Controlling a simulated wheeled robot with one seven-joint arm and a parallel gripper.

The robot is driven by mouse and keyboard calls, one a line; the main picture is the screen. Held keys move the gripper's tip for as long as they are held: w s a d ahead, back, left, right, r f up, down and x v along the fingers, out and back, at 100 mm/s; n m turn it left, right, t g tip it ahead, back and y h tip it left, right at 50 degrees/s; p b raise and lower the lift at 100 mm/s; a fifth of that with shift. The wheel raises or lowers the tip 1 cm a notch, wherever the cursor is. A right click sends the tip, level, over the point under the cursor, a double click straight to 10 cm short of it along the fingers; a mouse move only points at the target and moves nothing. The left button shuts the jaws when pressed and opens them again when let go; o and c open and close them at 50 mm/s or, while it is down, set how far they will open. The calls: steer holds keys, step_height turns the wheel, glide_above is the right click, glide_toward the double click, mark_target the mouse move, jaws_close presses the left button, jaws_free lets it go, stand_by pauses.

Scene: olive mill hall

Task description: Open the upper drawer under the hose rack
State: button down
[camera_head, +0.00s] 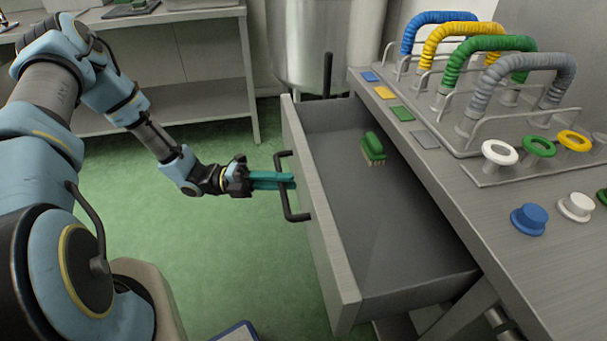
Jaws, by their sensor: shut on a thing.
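The upper drawer (400,277) under the hose rack is pulled well out, and its inside shows. A dark bar handle (297,216) is on its front panel (318,220). My gripper (288,181) is at the handle from the left, its teal fingers shut on the bar. A green brush (373,148) with pale bristles lies in the drawer towards the back. The hose rack (465,150) stands on the steel bench above, with blue, yellow, green and grey hoses on it.
Blue, yellow, green and grey squares mark the bench top (470,210). White, green and yellow rings (540,147) and blue and white caps (530,219) sit at right. A metal tank (325,45) and a shelf table (190,80) stand behind.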

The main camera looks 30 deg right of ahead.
steer(key=shift+w+a, duration=0.3)
steer(key=shift+a, duration=0.4)
steer(key=c, duration=0.8)
jaws_free()
steer(key=b+v, duration=0.2)
steer(key=v, duration=0.8)
steer(key=shift+w+a, duration=0.25)
steer(key=shift+w, duration=0.05)
